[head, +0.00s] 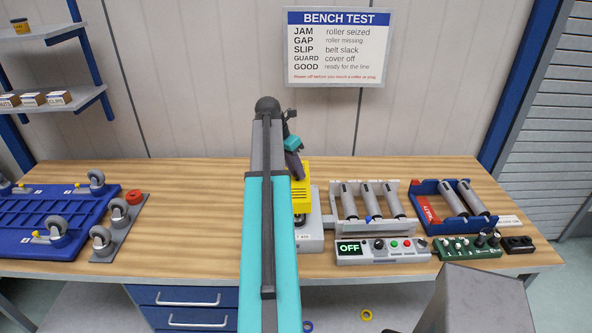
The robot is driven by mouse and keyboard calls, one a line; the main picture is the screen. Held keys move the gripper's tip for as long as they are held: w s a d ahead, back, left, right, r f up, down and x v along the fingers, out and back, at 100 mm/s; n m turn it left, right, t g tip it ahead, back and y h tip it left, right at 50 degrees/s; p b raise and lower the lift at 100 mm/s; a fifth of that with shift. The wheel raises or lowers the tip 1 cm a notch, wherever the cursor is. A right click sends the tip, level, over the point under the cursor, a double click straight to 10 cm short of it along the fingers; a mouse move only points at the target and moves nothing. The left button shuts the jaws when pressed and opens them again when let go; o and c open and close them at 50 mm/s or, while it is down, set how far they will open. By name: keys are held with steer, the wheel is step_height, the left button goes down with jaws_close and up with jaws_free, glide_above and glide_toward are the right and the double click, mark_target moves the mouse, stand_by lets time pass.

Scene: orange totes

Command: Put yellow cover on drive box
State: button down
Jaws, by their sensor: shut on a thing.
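The yellow cover (301,190) is upright at the middle of the bench, just right of my arm. My gripper (296,166) reaches down to its top and is shut on it. The drive box (312,237) is a light grey unit below and around the cover, partly hidden behind my arm. The cover's lower edge is close to the drive box, but I cannot tell whether it touches or is seated.
A roller frame (374,228) with several grey rollers stands right of the drive box. In front is a control box (383,250) reading OFF. A blue tray (423,210) holds spare rollers. A blue caster plate (45,225) lies left.

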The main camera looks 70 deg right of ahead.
mark_target(295, 179)
steer(key=shift+f, duration=0.1)
steer(key=shift+f, duration=2.35)
steer(key=shift+w, duration=0.15)
steer(key=shift+f+b, duration=0.5)
steer(key=shift+f, duration=2.05)
stand_by(0.3)
steer(key=c, duration=1.4)
jaws_free()
steer(key=shift+b+v, duration=2.25)
steer(key=shift+v, duration=4.65)
